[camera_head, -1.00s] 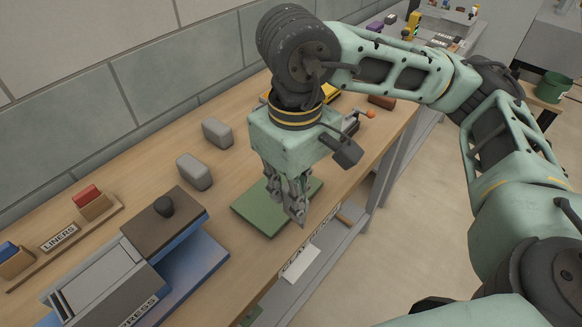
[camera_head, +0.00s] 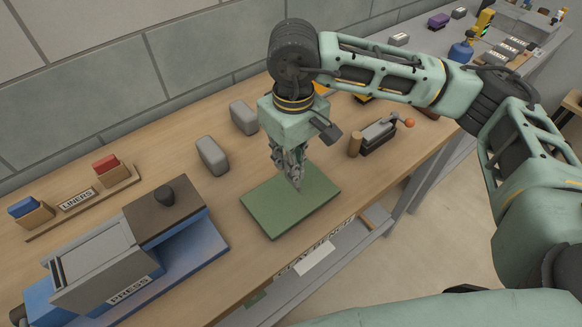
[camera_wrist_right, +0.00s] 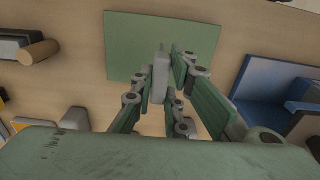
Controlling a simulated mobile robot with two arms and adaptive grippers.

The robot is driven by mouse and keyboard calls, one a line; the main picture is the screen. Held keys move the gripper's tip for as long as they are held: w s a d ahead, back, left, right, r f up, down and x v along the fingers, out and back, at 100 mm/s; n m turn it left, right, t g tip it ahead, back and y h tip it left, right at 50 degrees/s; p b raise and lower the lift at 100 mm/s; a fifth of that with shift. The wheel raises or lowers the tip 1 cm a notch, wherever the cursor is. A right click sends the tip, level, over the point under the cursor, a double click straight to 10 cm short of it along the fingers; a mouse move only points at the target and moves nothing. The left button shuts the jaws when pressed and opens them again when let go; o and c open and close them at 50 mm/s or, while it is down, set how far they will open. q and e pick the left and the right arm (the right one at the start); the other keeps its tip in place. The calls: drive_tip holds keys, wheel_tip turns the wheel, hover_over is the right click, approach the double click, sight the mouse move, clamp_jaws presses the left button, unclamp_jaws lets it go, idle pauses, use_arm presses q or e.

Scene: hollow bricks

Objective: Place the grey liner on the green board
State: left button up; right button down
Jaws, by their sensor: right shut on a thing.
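The green board (camera_head: 310,205) lies flat on the wooden bench, and it also shows in the right wrist view (camera_wrist_right: 130,45). My right gripper (camera_head: 290,180) points down over the board's far part. In the right wrist view, it is shut on a narrow grey piece (camera_wrist_right: 160,78), which looks like the grey liner. The fingers partly cover the liner, and in the head view I cannot make it out clearly. I cannot tell whether it touches the board. My left gripper is not in view.
Two grey blocks (camera_head: 212,156) (camera_head: 244,117) stand left of my right gripper. The press (camera_head: 120,250) is at front left. A liners rack (camera_head: 78,200) holds a red and a blue piece. A clamp-like tool with an orange knob (camera_head: 380,133) lies right of the board.

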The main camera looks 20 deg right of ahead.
drive_tip(key=shift+w+f, duration=0.15)
drive_tip(key=shift+w, duration=0.2)
drive_tip(key=shift+a+f, duration=0.1)
drive_tip(key=shift+f, duration=0.2)
wheel_tip(320, 180, down, 4)
drive_tip(key=shift+r+p, duration=0.2)
drive_tip(key=shift+p, duration=0.6)
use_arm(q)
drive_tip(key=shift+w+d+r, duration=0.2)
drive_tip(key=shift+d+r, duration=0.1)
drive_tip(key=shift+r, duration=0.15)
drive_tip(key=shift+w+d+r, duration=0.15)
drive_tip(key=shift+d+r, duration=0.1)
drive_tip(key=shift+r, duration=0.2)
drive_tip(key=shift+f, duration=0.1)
use_arm(e)
drive_tip(key=shift+f+b, duration=0.15)
drive_tip(key=shift+b, duration=0.15)
drive_tip(key=c, duration=1.7)
unclamp_jaws()
drive_tip(key=shift+c, duration=0.2)
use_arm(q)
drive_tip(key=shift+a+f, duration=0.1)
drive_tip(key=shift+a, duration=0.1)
